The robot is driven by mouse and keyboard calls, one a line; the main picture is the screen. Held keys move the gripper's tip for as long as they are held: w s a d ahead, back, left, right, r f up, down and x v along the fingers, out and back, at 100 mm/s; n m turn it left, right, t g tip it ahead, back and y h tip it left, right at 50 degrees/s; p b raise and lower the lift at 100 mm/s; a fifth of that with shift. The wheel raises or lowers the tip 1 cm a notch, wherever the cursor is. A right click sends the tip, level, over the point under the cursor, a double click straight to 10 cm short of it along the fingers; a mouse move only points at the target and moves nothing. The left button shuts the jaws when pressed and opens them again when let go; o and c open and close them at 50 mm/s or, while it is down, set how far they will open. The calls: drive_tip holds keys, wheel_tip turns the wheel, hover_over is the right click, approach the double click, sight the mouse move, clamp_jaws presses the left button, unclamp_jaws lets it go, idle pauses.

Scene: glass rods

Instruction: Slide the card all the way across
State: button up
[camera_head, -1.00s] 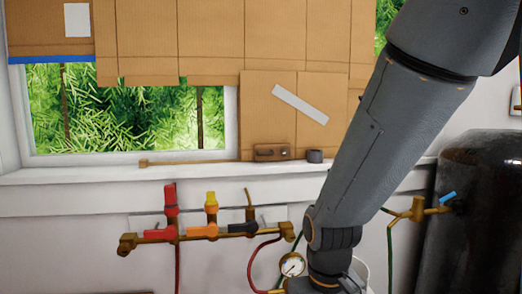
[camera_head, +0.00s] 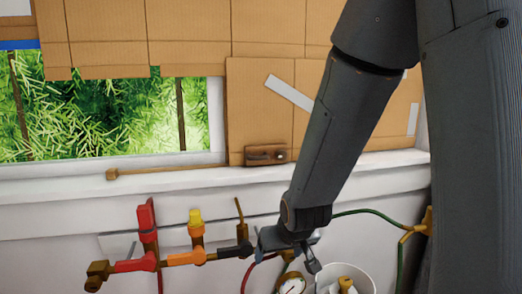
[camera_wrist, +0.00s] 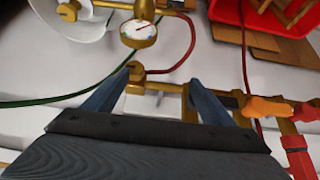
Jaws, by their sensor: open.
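The card appears to be the cardboard panel (camera_head: 250,110) standing on the window sill, with a slanted white strip stuck across it. A small brown handle block (camera_head: 266,155) sits at its lower left. The window to its left is uncovered in its lower part. My gripper (camera_head: 290,258) is below the sill, in front of the right end of the brass valve pipe, and below the card. In the wrist view my gripper (camera_wrist: 158,80) has its two fingers spread, with brass pipework visible between and beyond the tips. My arm hides part of the card's right side.
A brass manifold with red (camera_head: 147,215), orange (camera_head: 187,258) and black (camera_head: 236,250) valve handles runs below the sill. A gauge (camera_head: 291,286) and white bucket (camera_head: 350,275) are close to my gripper. A thin wooden stick (camera_head: 165,170) lies on the sill.

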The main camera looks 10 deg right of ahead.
drive_tip(key=w+r+t+p, duration=0.4)
drive_tip(key=w+r+t, duration=0.3)
drive_tip(key=w+r, duration=0.45)
drive_tip(key=t+p, duration=0.1)
drive_tip(key=t, duration=0.3)
approach(259, 158)
drive_tip(key=w+p, duration=0.1)
drive_tip(key=w, duration=0.3)
drive_tip(key=w+p, duration=0.1)
drive_tip(key=w, duration=0.3)
drive_tip(key=shift+f+p, duration=0.2)
drive_tip(key=shift+p, duration=0.2)
drive_tip(key=shift+c, duration=0.4)
drive_tip(key=c, duration=1.4)
